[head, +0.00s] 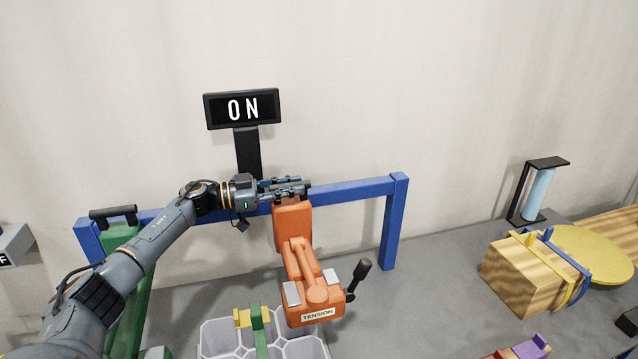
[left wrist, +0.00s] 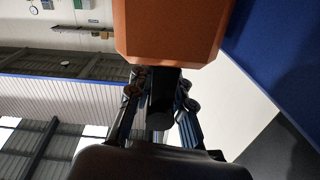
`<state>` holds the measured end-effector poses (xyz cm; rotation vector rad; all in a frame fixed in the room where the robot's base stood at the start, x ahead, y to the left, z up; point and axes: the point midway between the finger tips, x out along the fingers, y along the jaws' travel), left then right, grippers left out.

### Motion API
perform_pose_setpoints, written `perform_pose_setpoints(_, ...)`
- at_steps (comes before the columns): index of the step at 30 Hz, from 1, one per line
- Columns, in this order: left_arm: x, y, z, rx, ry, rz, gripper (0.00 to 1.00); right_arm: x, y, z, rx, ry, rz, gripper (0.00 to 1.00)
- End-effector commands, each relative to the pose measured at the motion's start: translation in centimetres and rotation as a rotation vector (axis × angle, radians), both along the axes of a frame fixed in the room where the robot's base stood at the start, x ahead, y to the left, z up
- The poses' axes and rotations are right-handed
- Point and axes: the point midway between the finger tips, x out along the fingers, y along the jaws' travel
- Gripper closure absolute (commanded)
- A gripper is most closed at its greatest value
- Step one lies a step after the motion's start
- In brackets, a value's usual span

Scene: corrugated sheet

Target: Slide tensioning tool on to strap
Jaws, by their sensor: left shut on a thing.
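The orange tensioning tool (head: 318,292), labelled TENSION, hangs upright in the middle of the head view, with two grey pads and a black lever at its lower end. My left gripper (head: 290,188) is shut on the tool's top end, in front of the blue rail. In the left wrist view, my left gripper (left wrist: 160,104) has its fingers on either side of a dark handle below the tool's orange body (left wrist: 170,30). A wooden box (head: 520,275) at the right carries a yellow strap (head: 572,290) and a blue strap (head: 568,256), apart from the tool. My right gripper is out of view.
A blue frame (head: 393,225) stands behind the tool, with an ON sign (head: 241,109) above it. A white compartment tray (head: 222,338) with green and yellow pieces sits below. A yellow disc (head: 600,252) and a blue roll on a black stand (head: 539,193) are at the right.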

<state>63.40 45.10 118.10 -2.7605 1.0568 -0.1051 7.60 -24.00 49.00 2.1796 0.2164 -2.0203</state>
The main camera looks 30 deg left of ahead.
Motion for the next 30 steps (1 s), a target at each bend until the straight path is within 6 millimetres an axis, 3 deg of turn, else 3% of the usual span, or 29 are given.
perform_pose_setpoints(3, -1.9, 1.8, -0.3, 0.003, 0.007, 0.004, 1.00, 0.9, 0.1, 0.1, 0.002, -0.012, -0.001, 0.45)
perform_pose_setpoints(9, -3.5, 3.2, -0.2, 0.002, 0.004, 0.003, 1.00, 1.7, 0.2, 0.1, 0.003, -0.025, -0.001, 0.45)
perform_pose_setpoints(22, -3.9, 3.6, -0.2, 0.001, 0.005, 0.004, 1.00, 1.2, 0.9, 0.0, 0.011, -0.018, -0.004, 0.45)
perform_pose_setpoints(23, -3.9, 3.6, -0.2, 0.001, 0.005, 0.004, 0.78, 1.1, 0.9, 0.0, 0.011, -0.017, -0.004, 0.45)
perform_pose_setpoints(26, -3.9, 3.6, -0.2, 0.001, 0.004, 0.004, 0.58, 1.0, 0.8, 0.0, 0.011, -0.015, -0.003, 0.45)
perform_pose_setpoints(30, -3.9, 3.6, -0.2, 0.000, 0.003, 0.004, 0.57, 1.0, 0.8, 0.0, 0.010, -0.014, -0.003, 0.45)
